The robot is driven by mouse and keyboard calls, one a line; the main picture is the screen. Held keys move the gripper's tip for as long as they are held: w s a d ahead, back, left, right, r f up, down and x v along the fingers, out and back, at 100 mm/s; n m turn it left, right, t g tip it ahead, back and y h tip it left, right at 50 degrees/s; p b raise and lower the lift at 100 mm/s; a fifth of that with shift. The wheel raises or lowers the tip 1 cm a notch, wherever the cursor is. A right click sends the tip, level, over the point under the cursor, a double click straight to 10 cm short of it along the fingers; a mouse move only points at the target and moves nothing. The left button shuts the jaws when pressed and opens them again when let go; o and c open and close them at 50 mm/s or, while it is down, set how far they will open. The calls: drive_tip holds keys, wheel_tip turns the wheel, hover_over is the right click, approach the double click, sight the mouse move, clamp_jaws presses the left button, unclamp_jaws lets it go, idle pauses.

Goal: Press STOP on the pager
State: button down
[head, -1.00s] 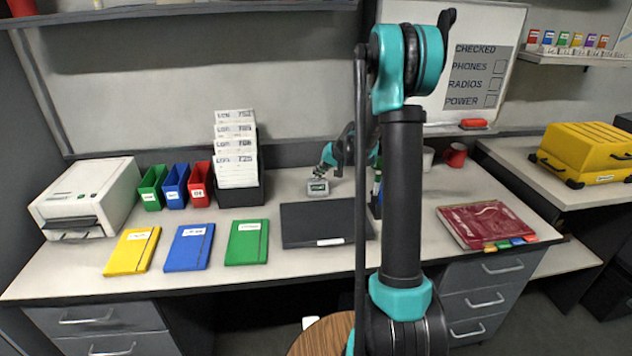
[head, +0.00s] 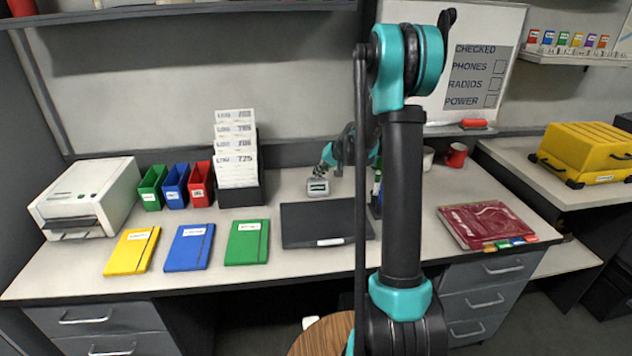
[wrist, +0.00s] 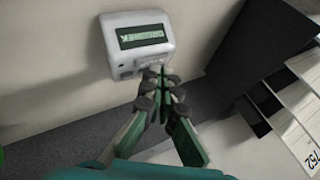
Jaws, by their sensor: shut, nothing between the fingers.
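The pager (head: 318,187) is a small light-grey box with a dark display, standing on the desk near the back wall, behind the black folder. In the wrist view the pager (wrist: 140,45) shows its greenish lit screen with text too small to read. My gripper (wrist: 160,73) is shut and empty, its fingertips at the pager's lower right edge in that view. Whether the tips touch it I cannot tell. The fingertips cover part of the face below the screen, and no STOP label is legible. In the head view my gripper (head: 324,168) is just above the pager.
A black card rack (head: 240,195) with white cards stands left of the pager; it also shows in the wrist view (wrist: 262,50). A black folder (head: 325,222) lies in front. A dark holder with pens (head: 376,195) stands to the right, partly behind my arm.

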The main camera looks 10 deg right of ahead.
sight(317, 180)
drive_tip(key=shift+w+r, duration=0.1)
drive_tip(key=shift+r, duration=0.35)
drive_tip(key=shift+w+r, duration=0.2)
drive_tip(key=shift+r, duration=1.05)
drive_tip(key=shift+w+r, duration=0.2)
drive_tip(key=shift+r, duration=1.05)
drive_tip(key=s+d+f+h, duration=0.1)
drive_tip(key=s+f, duration=0.1)
drive_tip(key=s, duration=1.1)
drive_tip(key=s+d+f+n+g+h, duration=0.1)
drive_tip(key=s+f+h, duration=0.1)
drive_tip(key=s, duration=1.2)
drive_tip(key=s+d+f+n+h, duration=0.1)
drive_tip(key=s+f, duration=0.3)
drive_tip(key=s, duration=1)
drive_tip(key=shift+s+d+g+h, duration=0.2)
drive_tip(key=shift+d+g+h, duration=0.1)
drive_tip(key=shift+h, duration=0.4)
